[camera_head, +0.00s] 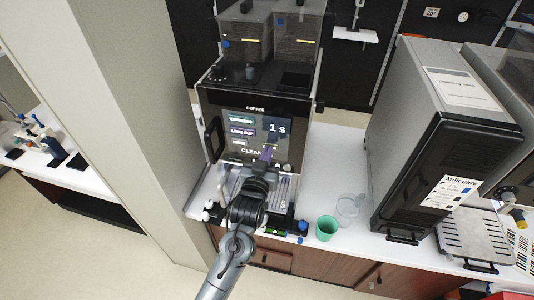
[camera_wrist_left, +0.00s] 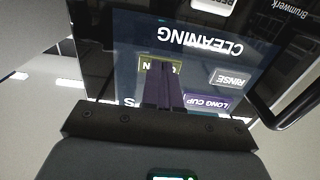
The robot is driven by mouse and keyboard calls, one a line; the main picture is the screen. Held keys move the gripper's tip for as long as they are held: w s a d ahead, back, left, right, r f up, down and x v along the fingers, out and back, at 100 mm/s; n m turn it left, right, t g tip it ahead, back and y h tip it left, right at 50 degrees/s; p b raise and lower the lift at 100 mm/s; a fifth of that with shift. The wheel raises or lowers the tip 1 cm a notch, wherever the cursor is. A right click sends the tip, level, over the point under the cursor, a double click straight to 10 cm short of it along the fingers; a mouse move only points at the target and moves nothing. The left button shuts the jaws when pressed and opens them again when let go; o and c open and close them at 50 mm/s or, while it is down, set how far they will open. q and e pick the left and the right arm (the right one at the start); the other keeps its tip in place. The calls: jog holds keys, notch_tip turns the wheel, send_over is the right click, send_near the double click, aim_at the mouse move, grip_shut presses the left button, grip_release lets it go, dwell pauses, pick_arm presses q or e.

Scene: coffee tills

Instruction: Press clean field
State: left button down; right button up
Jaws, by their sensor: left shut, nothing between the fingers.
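My right gripper is not in view.
RINSE (camera_wrist_left: 231,78) and LONG CUP (camera_wrist_left: 207,102) fields lie close beside the fingers. The machine's dark handle (camera_head: 213,138) stands out at its left. A green cup (camera_head: 326,228) and a clear cup (camera_head: 348,208) stand on the counter, left of a grey milk unit (camera_head: 412,150).

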pick_arm(q)
jog(key=p+v, duration=0.3)
jog(key=v, duration=0.2)
jog(key=shift+s, duration=0.1)
dwell(0.7)
jog(key=shift+f, duration=0.1)
